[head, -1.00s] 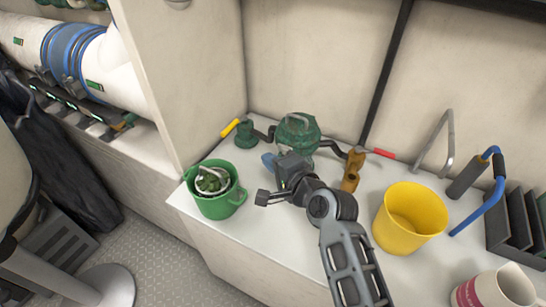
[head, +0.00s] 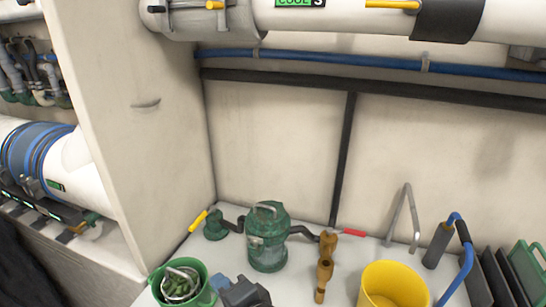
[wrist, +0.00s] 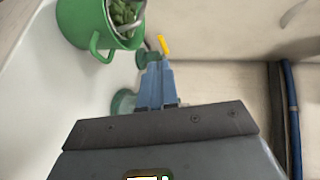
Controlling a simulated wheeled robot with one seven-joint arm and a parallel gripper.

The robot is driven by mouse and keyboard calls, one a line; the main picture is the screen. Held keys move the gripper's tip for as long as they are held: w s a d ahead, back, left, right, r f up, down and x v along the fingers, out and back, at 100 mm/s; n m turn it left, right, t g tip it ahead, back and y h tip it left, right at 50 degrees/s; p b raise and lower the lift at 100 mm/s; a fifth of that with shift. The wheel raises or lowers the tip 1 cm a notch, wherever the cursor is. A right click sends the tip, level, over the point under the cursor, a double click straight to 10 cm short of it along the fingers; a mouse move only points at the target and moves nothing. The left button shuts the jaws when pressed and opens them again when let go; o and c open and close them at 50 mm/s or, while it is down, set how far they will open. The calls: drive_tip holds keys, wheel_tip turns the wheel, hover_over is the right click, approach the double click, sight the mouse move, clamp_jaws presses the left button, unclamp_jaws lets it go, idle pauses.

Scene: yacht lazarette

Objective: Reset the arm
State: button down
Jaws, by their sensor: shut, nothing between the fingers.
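My gripper (head: 219,282) shows at the bottom edge of the head view, between the green bucket and the green strainer housing. Its dark body is cut off by the frame, and most of my arm is out of view. In the wrist view my gripper (wrist: 154,66) has its blue fingers together, with nothing between them. The green strainer housing (head: 267,240), with a handle on its lid, stands on the white counter. It is partly hidden behind the fingers in the wrist view.
A green bucket (head: 206,297) holding a green-filled basket is left of my gripper. A brown valve fitting (head: 325,265), a yellow bucket (head: 392,290) and a blue-handled tool (head: 466,262) stand to the right. Pipes (head: 350,18) run along the wall above.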

drive_tip(key=s+d+f+n+t+h, duration=0.1)
drive_tip(key=s+d+f+t+h, duration=0.15)
drive_tip(key=s+d, duration=0.75)
drive_tip(key=s+d+f+n+t+h, duration=0.1)
drive_tip(key=s+d+f+n+h, duration=0.15)
drive_tip(key=s+d, duration=0.75)
drive_tip(key=s+d+r+n+h, duration=0.2)
drive_tip(key=s+d+r, duration=0.4)
drive_tip(key=s, duration=0.2)
drive_tip(key=s+d+r+n+h, duration=0.3)
drive_tip(key=s+d+r, duration=0.3)
drive_tip(key=s, duration=0.3)
drive_tip(key=shift+d+t, duration=0.45)
drive_tip(key=shift+d, duration=0.2)
drive_tip(key=shift+w+n, duration=0.1)
drive_tip(key=shift+n, duration=0.15)
